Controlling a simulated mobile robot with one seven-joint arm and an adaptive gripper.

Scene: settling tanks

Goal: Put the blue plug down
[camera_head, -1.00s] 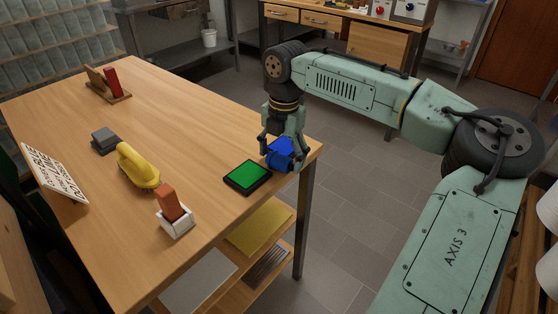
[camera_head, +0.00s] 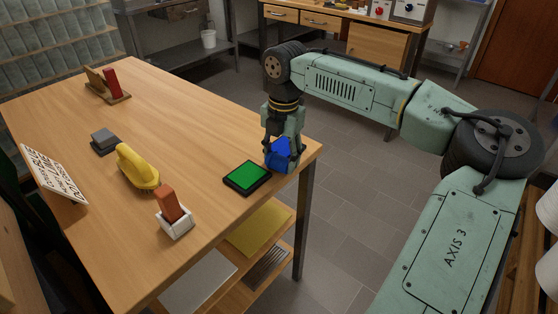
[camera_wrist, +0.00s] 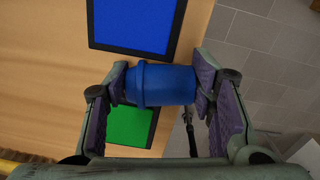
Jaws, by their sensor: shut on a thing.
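My gripper (camera_head: 281,163) is at the near right corner of the wooden table, fingers pointing down. In the wrist view its two fingers (camera_wrist: 162,82) are shut on the blue plug (camera_wrist: 165,88), a rounded body with a raised collar, lying crosswise between the fingertips. A dark-framed blue pad (camera_wrist: 135,25) lies just beyond the plug, and its lower edge meets the plug in the picture. In the head view blue shows between the fingers, but plug and pad are hard to tell apart. I cannot tell how high the plug is above the table.
A dark-framed green pad (camera_head: 246,177) lies beside the gripper. A white holder with an orange-brown block (camera_head: 172,222), a yellow handled tool (camera_head: 137,167), a grey block (camera_head: 104,141), a sign (camera_head: 54,173) and a wooden stand with a red piece (camera_head: 107,86) are farther left. The table edge is close.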

